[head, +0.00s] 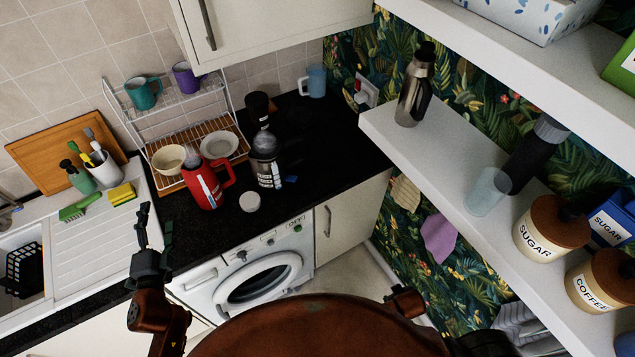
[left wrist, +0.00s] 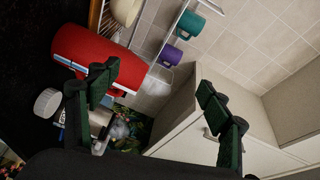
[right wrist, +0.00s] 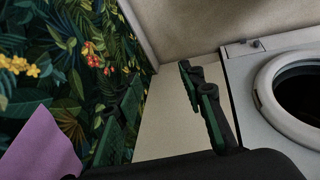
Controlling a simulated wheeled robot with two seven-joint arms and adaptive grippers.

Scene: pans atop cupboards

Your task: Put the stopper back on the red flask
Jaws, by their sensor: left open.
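The red flask (head: 206,188) stands upright on the black counter, with its handle on the right. It also shows in the left wrist view (left wrist: 98,50), lying across the tilted picture. A small round white piece, which looks like the stopper (head: 250,202), rests on the counter to the right of the flask, apart from it; it also shows in the left wrist view (left wrist: 47,102). My left gripper (head: 153,232) is open and empty, in front of and left of the flask. In the left wrist view its fingers (left wrist: 157,88) are apart. My right gripper (right wrist: 163,92) is open and empty, low near the washing machine.
A wire dish rack (head: 215,92) with bowls and mugs stands behind the red flask. The sink drainer (head: 105,215) is at left. A white shelf (head: 455,190) juts in at right. The washing machine (head: 300,245) is below the counter.

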